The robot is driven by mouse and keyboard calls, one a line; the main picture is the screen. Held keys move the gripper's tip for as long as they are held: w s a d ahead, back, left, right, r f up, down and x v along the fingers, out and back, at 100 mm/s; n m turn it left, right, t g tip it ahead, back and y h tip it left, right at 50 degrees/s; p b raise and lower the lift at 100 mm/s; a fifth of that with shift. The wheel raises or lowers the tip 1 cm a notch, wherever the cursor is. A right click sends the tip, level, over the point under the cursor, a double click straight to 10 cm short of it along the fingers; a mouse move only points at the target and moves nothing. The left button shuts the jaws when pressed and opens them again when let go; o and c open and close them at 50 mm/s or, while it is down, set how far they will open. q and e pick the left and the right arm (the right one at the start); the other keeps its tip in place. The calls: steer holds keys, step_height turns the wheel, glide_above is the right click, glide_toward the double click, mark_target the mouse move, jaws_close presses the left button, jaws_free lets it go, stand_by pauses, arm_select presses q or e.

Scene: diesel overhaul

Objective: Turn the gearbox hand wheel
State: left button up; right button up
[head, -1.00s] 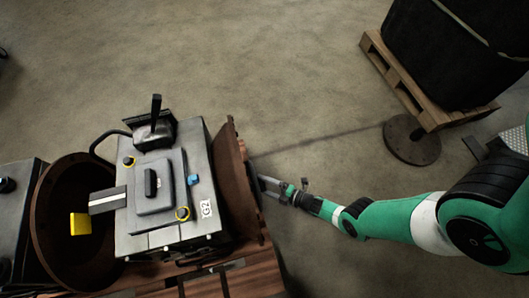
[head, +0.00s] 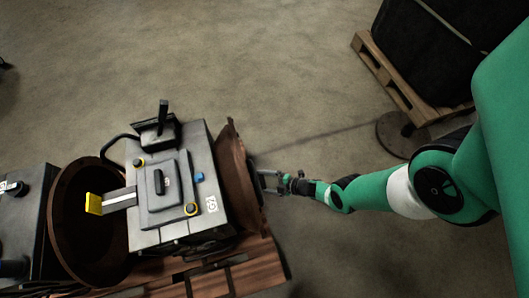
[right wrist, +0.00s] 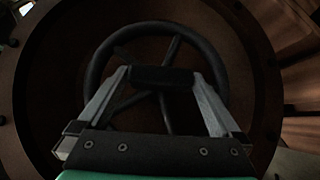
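The gearbox (head: 205,233) is a grey block labelled G2, with a round brown flange (head: 232,165) on its right side. In the right wrist view the black hand wheel (right wrist: 226,75), a ring with spokes, faces the camera inside a brown round housing (right wrist: 258,60). My right gripper (head: 268,181) is at the flange's right face. In the right wrist view its two fingers (right wrist: 162,80) are apart in front of the wheel, with a dark block between the tips. Contact with the wheel cannot be told. My left gripper is not in view.
The gearbox stands on a brown wooden pallet (head: 255,270). Another brown flange (head: 65,230) and a yellow-ended bar (head: 94,203) are at its left. A wooden pallet (head: 390,80) with a dark load stands at the upper right.

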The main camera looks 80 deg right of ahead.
steer(key=p+v, duration=0.6)
steer(key=v, duration=0.5)
steer(key=shift+s, duration=0.3)
steer(key=shift+r, duration=0.15)
